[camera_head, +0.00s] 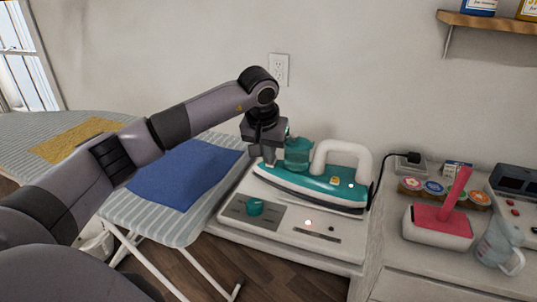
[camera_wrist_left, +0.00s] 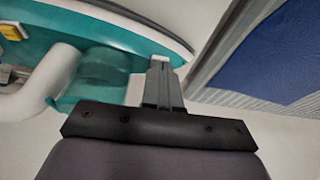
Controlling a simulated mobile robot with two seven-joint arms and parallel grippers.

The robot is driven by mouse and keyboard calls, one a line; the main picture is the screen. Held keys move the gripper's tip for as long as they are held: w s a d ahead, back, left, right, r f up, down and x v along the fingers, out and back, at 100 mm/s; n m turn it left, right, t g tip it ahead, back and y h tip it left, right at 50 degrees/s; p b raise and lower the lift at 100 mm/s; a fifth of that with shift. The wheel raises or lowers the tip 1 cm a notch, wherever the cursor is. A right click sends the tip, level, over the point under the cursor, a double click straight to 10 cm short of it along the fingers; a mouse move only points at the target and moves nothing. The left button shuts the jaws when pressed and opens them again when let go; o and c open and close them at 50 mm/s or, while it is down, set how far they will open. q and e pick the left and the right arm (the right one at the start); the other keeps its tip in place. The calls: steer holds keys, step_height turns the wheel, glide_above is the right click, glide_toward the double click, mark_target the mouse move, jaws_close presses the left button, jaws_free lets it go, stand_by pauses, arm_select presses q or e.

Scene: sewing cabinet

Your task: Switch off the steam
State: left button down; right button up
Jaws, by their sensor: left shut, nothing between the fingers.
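A teal and white iron (camera_head: 318,188) rests on a white base station (camera_head: 290,245). Its white handle (camera_head: 343,150) arches on the right, and a small yellow button (camera_head: 335,181) sits on its side. The station's front panel carries a teal knob (camera_head: 255,206), a lit lamp (camera_head: 308,222) and a small dark spot (camera_head: 331,228). My left gripper (camera_head: 268,160) points down at the iron's left end, shut and empty. In the left wrist view the shut fingers (camera_wrist_left: 161,70) are close by the teal iron body (camera_wrist_left: 100,75); contact cannot be told. My right gripper is not in view.
An ironing board with a blue cloth (camera_head: 185,175) and a yellow cloth (camera_head: 75,140) stands at left. On the right counter are a pink-topped item (camera_head: 440,222), several spools, a spray bottle (camera_head: 497,245) and a machine. A black cord (camera_head: 385,165) runs behind the iron.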

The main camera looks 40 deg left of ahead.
arm_select(q)
steer(key=shift+w+r, duration=0.1)
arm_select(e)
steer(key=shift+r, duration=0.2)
arm_select(q)
steer(key=shift+w+a+r+p, duration=0.1)
steer(key=shift+w+r+p, duration=0.05)
steer(key=shift+w+p, duration=0.15)
steer(key=shift+w+a+r+p, duration=0.1)
steer(key=shift+w+p, duration=0.1)
steer(key=shift+w, duration=0.15)
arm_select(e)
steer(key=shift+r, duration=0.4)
arm_select(q)
steer(key=shift+r, duration=0.3)
steer(key=p+v, duration=0.3)
steer(key=v, duration=0.1)
steer(key=shift+w+r, duration=0.15)
steer(key=shift+r, duration=0.15)
steer(key=s+v, duration=0.2)
steer(key=v, duration=0.6)
steer(key=shift+d+b, duration=0.25)
steer(key=shift+b, duration=0.2)
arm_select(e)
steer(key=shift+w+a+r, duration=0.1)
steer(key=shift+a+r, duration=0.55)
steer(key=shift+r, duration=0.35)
arm_select(q)
steer(key=shift+s, duration=0.1)
